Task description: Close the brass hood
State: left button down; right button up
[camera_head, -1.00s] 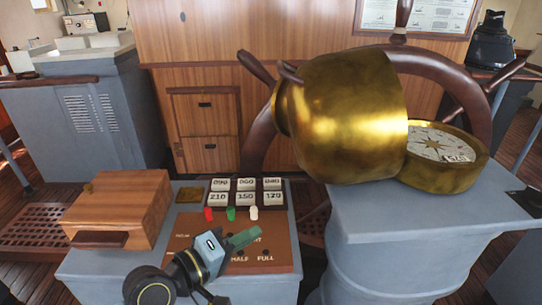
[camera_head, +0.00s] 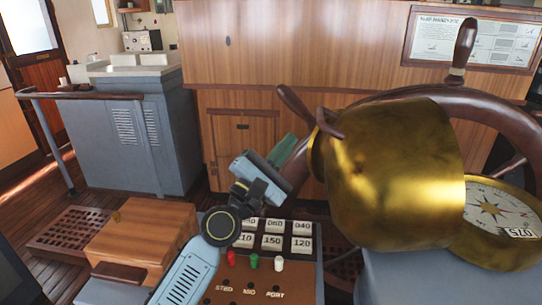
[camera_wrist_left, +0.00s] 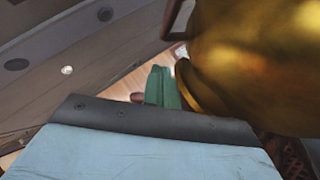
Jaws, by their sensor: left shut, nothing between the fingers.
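The brass hood (camera_head: 400,175) is a large gold dome tipped on its side, standing open to the left of the compass. The compass bowl (camera_head: 490,250) with its white star card is uncovered at the right edge. My left gripper (camera_head: 288,148) has green fingers that are shut and empty. It is raised just left of the hood's narrow end, and I cannot tell whether it touches. In the left wrist view the green fingers (camera_wrist_left: 162,88) point up beside the hood (camera_wrist_left: 265,60), which fills the upper right. My right gripper is not in view.
The dark wooden ship's wheel (camera_head: 500,110) stands behind the hood. A grey cabinet (camera_head: 150,130) stands at the back left.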

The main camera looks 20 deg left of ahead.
pick_arm(q)
jog(key=shift+w+d+r+p, duration=0.55)
jog(key=shift+d+r+p, duration=0.2)
jog(key=shift+d+r, duration=0.15)
jog(key=shift+w+d+r+p, duration=0.5)
jog(key=shift+d+r+p, duration=0.25)
jog(key=shift+r, duration=0.1)
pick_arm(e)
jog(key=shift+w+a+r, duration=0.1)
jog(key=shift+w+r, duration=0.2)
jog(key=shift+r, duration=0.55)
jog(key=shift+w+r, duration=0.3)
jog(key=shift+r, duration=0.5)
